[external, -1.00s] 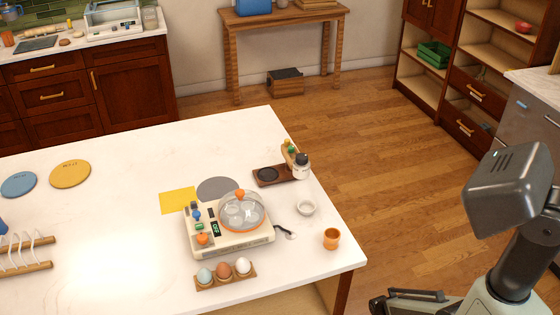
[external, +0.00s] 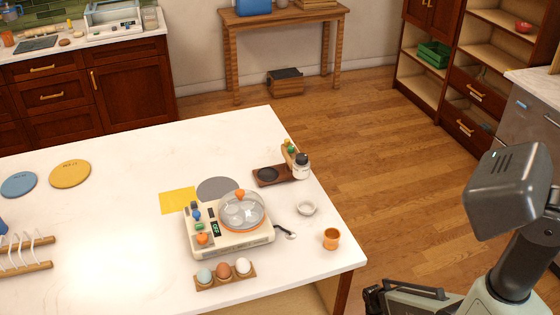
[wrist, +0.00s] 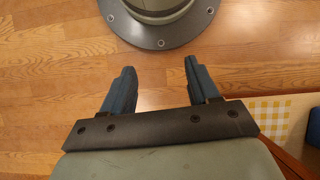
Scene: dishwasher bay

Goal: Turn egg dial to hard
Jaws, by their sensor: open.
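The egg cooker (external: 232,240) is a cream box on the white table, with a clear dome lid (external: 242,211) with an orange knob and rim. Its control panel on the left side has an orange dial (external: 202,239), a small green-lit display (external: 216,229) and blue and green parts. The dial's setting is too small to read. My gripper (wrist: 155,83) is open and empty in the wrist view, its two dark blue fingers apart over the wood floor. In the external view my arm is at the lower right, away from the table and the cooker.
A wooden holder (external: 226,279) with blue, brown and white eggs stands in front of the cooker. A wooden tray (external: 268,177) with a jar is behind. The table's left middle is clear.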

